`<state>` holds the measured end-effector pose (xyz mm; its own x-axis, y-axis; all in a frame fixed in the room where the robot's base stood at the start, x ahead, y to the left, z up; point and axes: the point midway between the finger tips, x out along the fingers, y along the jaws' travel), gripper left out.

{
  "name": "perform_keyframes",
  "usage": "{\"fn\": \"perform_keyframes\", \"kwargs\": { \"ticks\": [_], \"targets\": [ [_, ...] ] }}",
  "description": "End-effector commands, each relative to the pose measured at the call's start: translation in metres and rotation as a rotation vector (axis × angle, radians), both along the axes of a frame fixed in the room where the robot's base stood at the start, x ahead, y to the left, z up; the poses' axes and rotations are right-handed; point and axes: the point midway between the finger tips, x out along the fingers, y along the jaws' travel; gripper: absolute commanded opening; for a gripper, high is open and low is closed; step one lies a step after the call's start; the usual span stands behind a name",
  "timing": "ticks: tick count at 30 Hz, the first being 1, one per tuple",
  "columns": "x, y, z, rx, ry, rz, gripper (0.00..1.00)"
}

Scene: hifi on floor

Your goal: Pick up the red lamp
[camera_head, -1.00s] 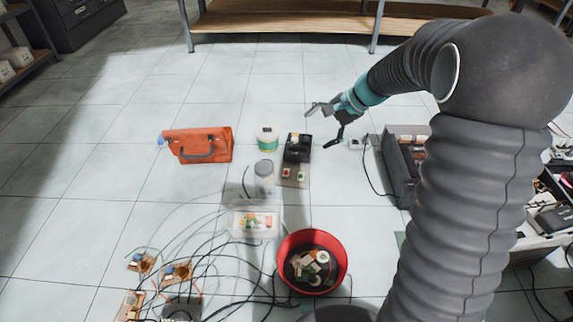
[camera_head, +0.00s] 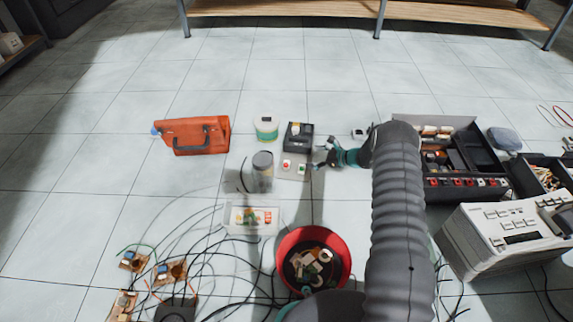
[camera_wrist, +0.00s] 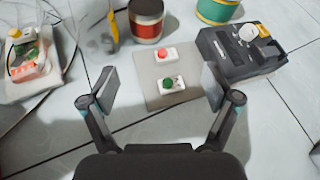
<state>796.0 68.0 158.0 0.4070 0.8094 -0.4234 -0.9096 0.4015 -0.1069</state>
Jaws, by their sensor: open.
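The red lamp (camera_head: 287,164), a small white block with a red dome, sits on a flat grey plate (camera_wrist: 147,72) on the floor. It also shows in the wrist view (camera_wrist: 165,54), beyond my fingertips and near the middle. A similar block with a green dome (camera_wrist: 172,84) sits beside it on the same plate, closer to my gripper. My gripper (camera_wrist: 160,88) is open and empty, its fingers spread either side of the plate in the picture. In the head view my gripper (camera_head: 323,156) is just right of the plate, and the red lamp is apart from it.
A black device (camera_wrist: 240,50) stands close to the plate. A grey-lidded jar (camera_head: 262,172) and a white-green tub (camera_head: 266,128) are nearby. A red bin (camera_head: 340,262), clear box (camera_head: 236,217), orange case (camera_head: 193,136) and dark toolbox (camera_head: 490,160) surround them. Cables lie at left.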

Motion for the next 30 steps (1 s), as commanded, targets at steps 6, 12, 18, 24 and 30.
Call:
{"fn": "perform_keyframes", "kwargs": {
  "ticks": [6, 12, 18, 24, 30],
  "targets": [
    [0.0, -0.007, -0.059, 0.074, 0.06, -0.095, 0.88],
    [0.002, -0.001, -0.075, 0.092, 0.074, -0.115, 0.88],
    [0.017, 0.026, -0.09, 0.091, 0.074, -0.113, 0.88],
    [0.033, 0.05, -0.101, 0.09, 0.073, -0.116, 0.88],
    [0.039, 0.06, -0.105, 0.091, 0.073, -0.117, 0.88]
  ]
}}
